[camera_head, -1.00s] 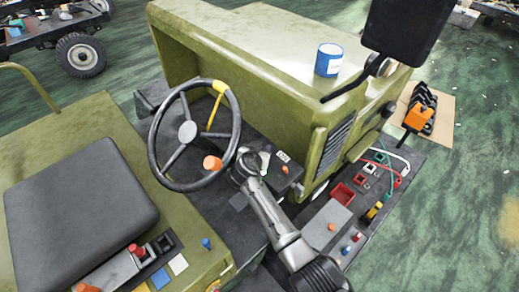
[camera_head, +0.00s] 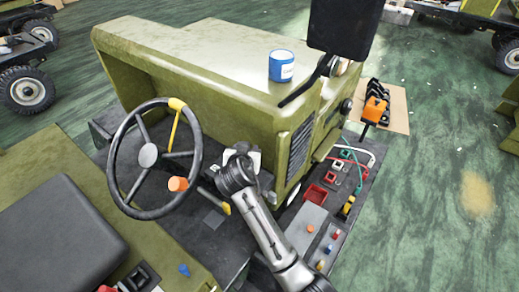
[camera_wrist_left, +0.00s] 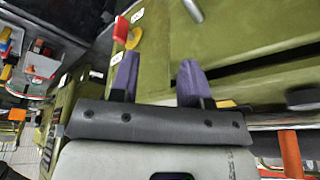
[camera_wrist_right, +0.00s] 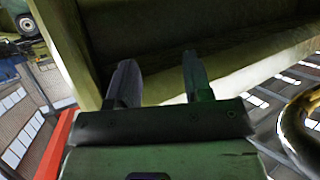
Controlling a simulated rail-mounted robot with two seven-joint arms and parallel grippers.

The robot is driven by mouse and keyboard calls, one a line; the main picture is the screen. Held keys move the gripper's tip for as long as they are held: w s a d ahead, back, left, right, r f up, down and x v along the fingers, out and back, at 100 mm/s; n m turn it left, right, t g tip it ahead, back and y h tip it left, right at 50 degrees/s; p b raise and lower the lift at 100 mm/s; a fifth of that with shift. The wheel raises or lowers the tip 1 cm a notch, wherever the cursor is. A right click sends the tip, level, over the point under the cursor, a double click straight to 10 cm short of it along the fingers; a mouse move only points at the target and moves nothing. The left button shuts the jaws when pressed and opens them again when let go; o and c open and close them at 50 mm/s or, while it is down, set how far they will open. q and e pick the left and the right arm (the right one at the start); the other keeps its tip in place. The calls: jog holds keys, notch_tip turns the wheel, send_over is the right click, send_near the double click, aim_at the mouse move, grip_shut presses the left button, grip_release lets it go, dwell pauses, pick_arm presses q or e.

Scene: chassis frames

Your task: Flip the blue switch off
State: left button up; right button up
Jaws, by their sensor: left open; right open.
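A small blue switch-like knob (camera_head: 184,269) stands beside the seat at the bottom in the head view. Another small blue knob (camera_head: 328,249) is on the dark side panel at right; I cannot tell which is the switch. One of my arms reaches in from the bottom right, its wrist ending over the dash right of the steering wheel; its fingers are hidden there. My left gripper (camera_wrist_left: 160,80) is open and empty, facing an olive panel with a red knob (camera_wrist_left: 121,29) and a yellow knob (camera_wrist_left: 134,38). My right gripper (camera_wrist_right: 160,80) is open and empty near an olive surface.
The steering wheel (camera_head: 198,162) and an orange knob (camera_head: 178,184) are left of the arm. A blue can (camera_head: 281,66) stands on the olive hood (camera_head: 190,60). A red tray (camera_head: 315,195) sits on the side panel. A black screen-like panel (camera_head: 340,28) rises at the hood's right.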

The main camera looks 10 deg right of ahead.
jog(key=s+d+r, duration=0.2)
jog(key=d, duration=0.1)
jog(key=shift+s+d+r, duration=0.2)
jog(key=shift+d+r, duration=0.1)
dwell(0.6)
